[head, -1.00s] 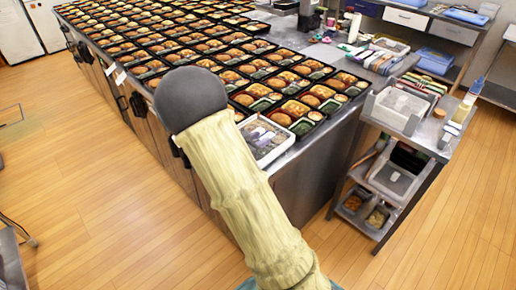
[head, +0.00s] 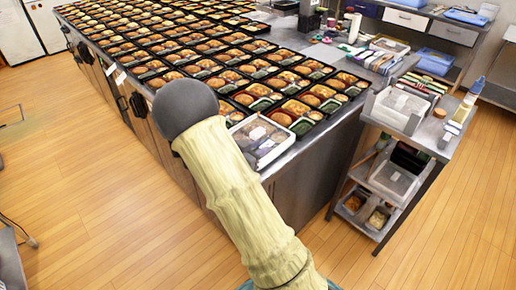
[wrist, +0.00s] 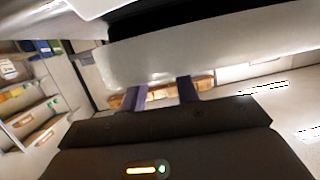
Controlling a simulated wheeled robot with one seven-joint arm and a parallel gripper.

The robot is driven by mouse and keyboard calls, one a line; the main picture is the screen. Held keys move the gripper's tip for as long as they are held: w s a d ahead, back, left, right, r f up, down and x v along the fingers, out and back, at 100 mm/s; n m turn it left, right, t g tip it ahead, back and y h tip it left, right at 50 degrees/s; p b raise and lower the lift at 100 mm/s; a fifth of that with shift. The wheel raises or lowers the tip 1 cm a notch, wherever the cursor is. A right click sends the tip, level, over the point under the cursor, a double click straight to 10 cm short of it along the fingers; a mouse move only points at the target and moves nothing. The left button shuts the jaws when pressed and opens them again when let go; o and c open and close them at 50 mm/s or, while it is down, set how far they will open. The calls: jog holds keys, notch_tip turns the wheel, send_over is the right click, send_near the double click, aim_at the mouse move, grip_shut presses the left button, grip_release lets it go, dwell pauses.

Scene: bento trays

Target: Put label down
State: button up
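I cannot make out the label for sure in either view. A clear-lidded tray (head: 284,149) sits at the near corner of the counter, just right of my arm. In the head view my gripper is hidden behind my own arm. In the wrist view my gripper (wrist: 160,91) shows two dark fingers standing apart, with nothing clearly held between them. A pale, blurred surface (wrist: 215,45) lies close beyond the fingertips, and a brown strip shows behind the fingers.
Rows of filled bento trays (head: 210,45) cover most of the counter. A shelf cart (head: 420,130) with bins and boxes stands to the right. A small white tag (head: 120,78) hangs at the counter's left edge.

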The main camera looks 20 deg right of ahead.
jog(key=o, duration=0.3)
jog(key=shift+s+a+f, duration=0.1)
jog(key=shift+f, duration=0.3)
jog(key=shift+o, duration=0.2)
jog(key=shift+f, duration=0.1)
jog(key=shift+s, duration=0.1)
jog(key=shift+r, duration=0.45)
jog(key=v, duration=1.1)
jog(key=shift+a+r+p, duration=0.3)
jog(key=shift+a+r, duration=0.05)
jog(key=shift+r, duration=0.15)
